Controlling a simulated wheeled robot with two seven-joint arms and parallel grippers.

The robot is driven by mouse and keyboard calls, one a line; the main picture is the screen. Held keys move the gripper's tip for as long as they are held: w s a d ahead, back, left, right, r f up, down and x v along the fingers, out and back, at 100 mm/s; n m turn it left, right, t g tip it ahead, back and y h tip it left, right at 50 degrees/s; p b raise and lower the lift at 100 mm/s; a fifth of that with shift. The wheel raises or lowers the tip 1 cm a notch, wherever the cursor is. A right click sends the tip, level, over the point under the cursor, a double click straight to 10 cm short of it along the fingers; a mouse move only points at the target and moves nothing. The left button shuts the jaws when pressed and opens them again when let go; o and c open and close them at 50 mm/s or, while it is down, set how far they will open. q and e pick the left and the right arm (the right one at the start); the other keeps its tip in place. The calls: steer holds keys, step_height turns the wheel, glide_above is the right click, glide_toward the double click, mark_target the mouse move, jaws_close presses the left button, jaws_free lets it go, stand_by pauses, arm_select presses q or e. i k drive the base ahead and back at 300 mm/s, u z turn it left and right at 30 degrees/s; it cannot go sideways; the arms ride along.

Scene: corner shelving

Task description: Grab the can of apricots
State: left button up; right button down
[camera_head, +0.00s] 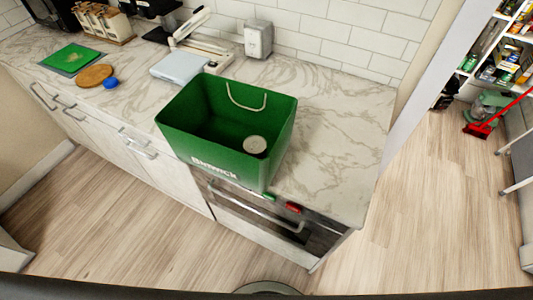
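A can with a pale round lid (255,145) sits inside a green open-topped bag (190,146) on the marble counter. Only its top shows clearly; its label is hidden, so I cannot tell whether it holds apricots. The bag has a light handle at its back wall and white lettering on its front. Neither of my grippers is in view.
The counter (345,125) is clear to the right of the bag. A white slicer-like device (185,62), a metal dispenser (258,38), a green mat (70,59), a round wooden board (95,75) and a blue ball (110,83) stand left and behind. Shelving (505,55) is far right.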

mark_target(254, 145)
steer(key=z, duration=2.55)
steer(key=k, duration=1.15)
steer(key=u, duration=1.2)
